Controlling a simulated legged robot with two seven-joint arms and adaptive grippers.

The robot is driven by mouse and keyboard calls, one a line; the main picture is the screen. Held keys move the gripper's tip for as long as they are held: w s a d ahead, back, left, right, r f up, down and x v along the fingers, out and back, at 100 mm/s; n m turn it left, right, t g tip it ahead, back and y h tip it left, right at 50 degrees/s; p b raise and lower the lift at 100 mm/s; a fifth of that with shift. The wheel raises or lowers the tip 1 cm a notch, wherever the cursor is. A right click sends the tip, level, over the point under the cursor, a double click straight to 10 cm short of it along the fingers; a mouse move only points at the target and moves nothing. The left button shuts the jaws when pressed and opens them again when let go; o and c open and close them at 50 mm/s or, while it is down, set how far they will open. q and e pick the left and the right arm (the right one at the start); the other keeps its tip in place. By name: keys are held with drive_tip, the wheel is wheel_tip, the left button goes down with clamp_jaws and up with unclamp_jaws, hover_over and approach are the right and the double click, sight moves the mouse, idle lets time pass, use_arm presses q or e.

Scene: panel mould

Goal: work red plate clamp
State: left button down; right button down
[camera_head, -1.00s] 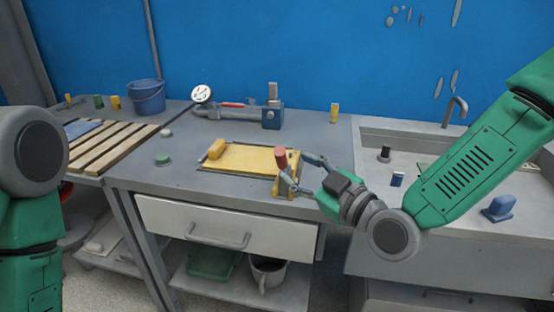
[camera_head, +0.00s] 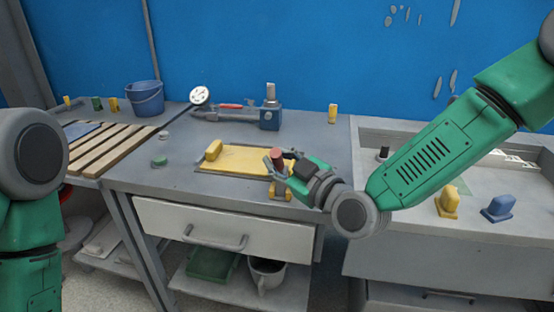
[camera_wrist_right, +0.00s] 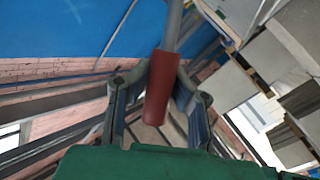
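The plate clamp has a red handle (camera_head: 277,160) on a yellow base (camera_head: 281,192). It stands at the right front of the yellow plate (camera_head: 245,160) on the workbench. My right gripper (camera_head: 279,165) is at the handle, with its fingers on either side. In the right wrist view, the red handle (camera_wrist_right: 161,88) lies between the two fingertips (camera_wrist_right: 163,82), which close in on its sides. The gripper looks shut on it. The clamp's lower part is partly hidden by the gripper in the head view. My left gripper is out of view; only its upper arm shows.
A yellow block (camera_head: 214,150) sits at the plate's left end. A blue vice-like device (camera_head: 270,118) and a gauge (camera_head: 199,96) stand behind. A green button (camera_head: 159,161) is to the left. The bench's front left is clear.

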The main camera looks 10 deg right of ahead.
drive_tip(key=shift+f, duration=0.2)
drive_tip(key=shift+s+f+b, duration=0.15)
drive_tip(key=shift+s+b, duration=0.05)
drive_tip(key=shift+b, duration=0.35)
drive_tip(key=shift+s+a+f+n+t+y+b, duration=0.15)
drive_tip(key=shift+s+f+n+t+y+b, duration=0.4)
drive_tip(key=shift+n+b, duration=0.95)
drive_tip(key=shift+s+a+f+n+t+y+b, duration=0.3)
drive_tip(key=shift+f+n+y+b, duration=0.45)
drive_tip(key=shift+b, duration=1.35)
drive_tip(key=shift+s+f+n+t+y+b, duration=0.25)
drive_tip(key=shift+s+f+n+y+b, duration=0.4)
drive_tip(key=shift+n+b, duration=0.85)
drive_tip(key=shift+w+r+m+b, duration=0.15)
drive_tip(key=shift+m+b, duration=0.15)
drive_tip(key=shift+m, duration=0.05)
drive_tip(key=c, duration=1.4)
unclamp_jaws()
drive_tip(key=shift+o, duration=0.2)
drive_tip(key=shift+d+r, duration=0.1)
